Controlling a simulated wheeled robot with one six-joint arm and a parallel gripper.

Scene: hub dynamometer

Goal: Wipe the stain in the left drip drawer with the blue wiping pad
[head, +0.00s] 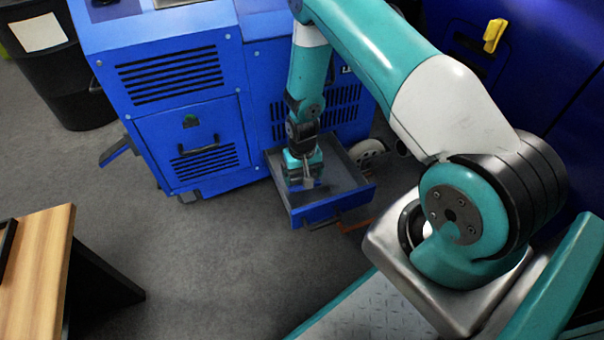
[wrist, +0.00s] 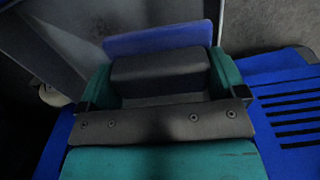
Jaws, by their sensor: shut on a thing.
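My gripper (head: 304,172) points down inside an open grey drawer with a blue front (head: 325,208), low on the blue machine. In the wrist view, my gripper (wrist: 160,78) has its teal fingers shut on the dark grip block of the blue wiping pad (wrist: 158,38). The pad's blue plate shows beyond the block. In the head view the pad is hard to make out under the gripper. I cannot tell whether it touches the drawer floor. No stain can be made out; the gripper covers part of the drawer.
The blue machine (head: 185,85) stands behind the drawer, with a closed, handled panel on its left. A black bin (head: 60,75) is at the far left. A wooden table (head: 38,265) is at the lower left. The grey floor in front of the drawer is clear.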

